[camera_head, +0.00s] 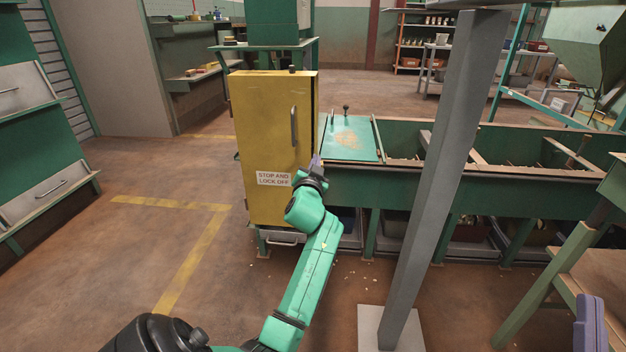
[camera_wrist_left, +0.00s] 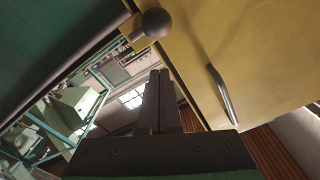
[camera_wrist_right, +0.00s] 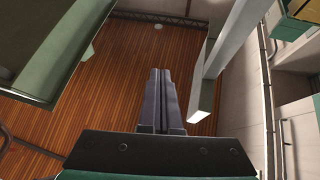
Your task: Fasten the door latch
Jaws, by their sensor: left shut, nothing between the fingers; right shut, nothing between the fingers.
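The yellow cabinet door (camera_head: 268,140) carries a vertical bar handle (camera_head: 294,126) and a "STOP AND LOCK OFF" sign (camera_head: 273,179). It looks closed or nearly so. In the left wrist view a dark ball knob (camera_wrist_left: 155,23) on a small brass-coloured piece sits at the edge of the yellow door (camera_wrist_left: 250,50); it looks like the latch. My left gripper (camera_head: 315,162) is shut and empty, at the door's lower right edge, fingers up, apart from the knob. My right gripper (camera_head: 590,322) is shut and empty, far right, pointing up.
A green hopper bench (camera_head: 450,190) with open bins and a green lid (camera_head: 348,140) adjoins the cabinet on the right. A grey post (camera_head: 430,180) stands in front of it. A wooden-topped table (camera_head: 592,275) is at right. The floor left of the cabinet is clear.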

